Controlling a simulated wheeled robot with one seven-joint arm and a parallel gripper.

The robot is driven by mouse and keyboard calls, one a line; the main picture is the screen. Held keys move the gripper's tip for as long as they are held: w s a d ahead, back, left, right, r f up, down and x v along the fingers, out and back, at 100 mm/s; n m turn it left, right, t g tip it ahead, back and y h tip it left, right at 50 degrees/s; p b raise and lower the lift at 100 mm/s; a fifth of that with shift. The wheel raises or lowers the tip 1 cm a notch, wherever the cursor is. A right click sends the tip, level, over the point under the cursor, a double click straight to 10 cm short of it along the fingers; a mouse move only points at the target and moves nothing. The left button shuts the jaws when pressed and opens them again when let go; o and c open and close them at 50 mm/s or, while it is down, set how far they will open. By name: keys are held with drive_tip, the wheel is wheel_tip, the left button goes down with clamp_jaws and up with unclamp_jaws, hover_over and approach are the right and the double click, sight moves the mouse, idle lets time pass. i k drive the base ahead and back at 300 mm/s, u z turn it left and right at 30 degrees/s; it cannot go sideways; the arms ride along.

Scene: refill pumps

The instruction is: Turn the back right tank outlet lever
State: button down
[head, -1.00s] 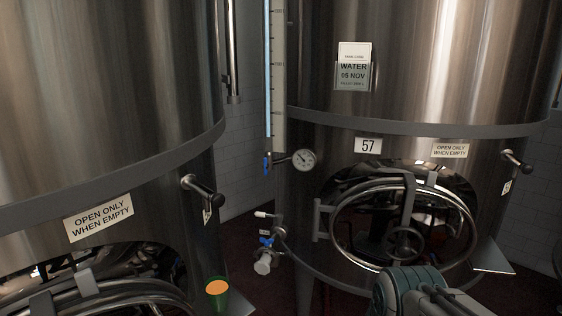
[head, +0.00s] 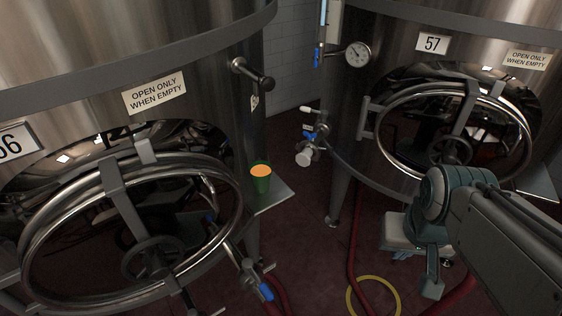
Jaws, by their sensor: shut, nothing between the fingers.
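Tank 57 (head: 400,30) stands at the right, behind the left tank (head: 60,70); I take it as the back right tank. On its lower left side is a valve fitting (head: 320,130) with a small blue lever (head: 308,127), a white-tipped handle (head: 305,110) and a white round cap (head: 305,157). The lever's exact angle is too small to tell. My arm comes in from the lower right, and my gripper (head: 432,284) hangs low in front of tank 57, right of the valve and apart from it. It looks shut and empty; its fingertips are hard to make out.
A green cup with an orange top (head: 261,177) stands on a small shelf (head: 272,196) beside the left tank. Another blue-handled valve (head: 265,291) sits below. Red hoses (head: 354,250) and a yellow ring (head: 372,282) lie on the floor. Oval hatches project from both tanks.

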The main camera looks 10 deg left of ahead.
sight(248, 265)
drive_tip(key=k, duration=0.5)
drive_tip(key=u, duration=1.05)
drive_tip(key=i, duration=0.5)
drive_tip(key=z, duration=1.8)
drive_tip(key=k, duration=0.8)
drive_tip(key=u, duration=1.05)
